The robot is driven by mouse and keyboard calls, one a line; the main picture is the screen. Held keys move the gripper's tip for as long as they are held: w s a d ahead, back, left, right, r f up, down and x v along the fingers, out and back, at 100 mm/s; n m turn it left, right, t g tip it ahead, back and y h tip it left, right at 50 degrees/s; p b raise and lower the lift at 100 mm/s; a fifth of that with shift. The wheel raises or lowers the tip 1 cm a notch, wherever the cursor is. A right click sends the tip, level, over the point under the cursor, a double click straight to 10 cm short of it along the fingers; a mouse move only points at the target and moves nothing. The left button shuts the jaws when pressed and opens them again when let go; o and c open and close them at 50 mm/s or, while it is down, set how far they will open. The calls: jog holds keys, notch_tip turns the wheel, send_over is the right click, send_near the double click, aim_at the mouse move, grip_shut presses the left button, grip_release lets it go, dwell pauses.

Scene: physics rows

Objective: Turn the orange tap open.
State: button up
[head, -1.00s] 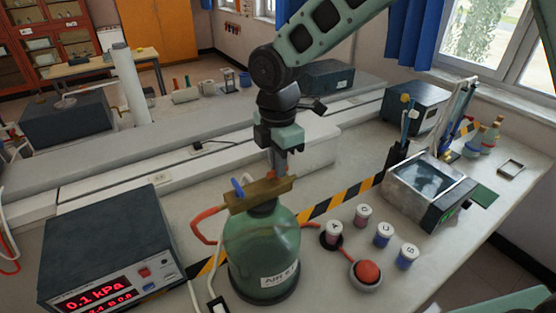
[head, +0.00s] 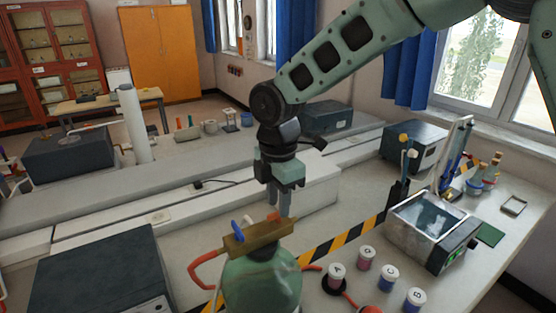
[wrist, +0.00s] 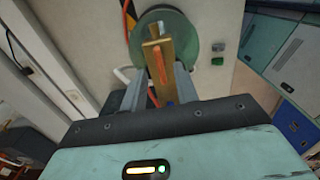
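The orange tap (head: 273,216) sits on a brass block (head: 258,236) on top of a green bottle (head: 262,283). In the wrist view the orange tap (wrist: 159,66) shows as a narrow lever lying roughly along the brass block. A blue tap (head: 237,230) is at the block's other end. My gripper (head: 278,210) points down just above the orange tap. In the wrist view its two fingers (wrist: 157,80) are apart, one to each side of the block and lever. No contact is clear.
A red hose (head: 192,268) comes off the block's left side. Several lidded jars (head: 388,277) stand right of the bottle, with a water bath (head: 425,228) beyond. A dark instrument box (head: 100,270) stands at left. A striped tape (head: 345,240) runs behind the bottle.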

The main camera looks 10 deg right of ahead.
notch_tip(320, 180, up, 16)
jog(key=b, duration=0.3)
jog(key=shift+f, duration=0.15)
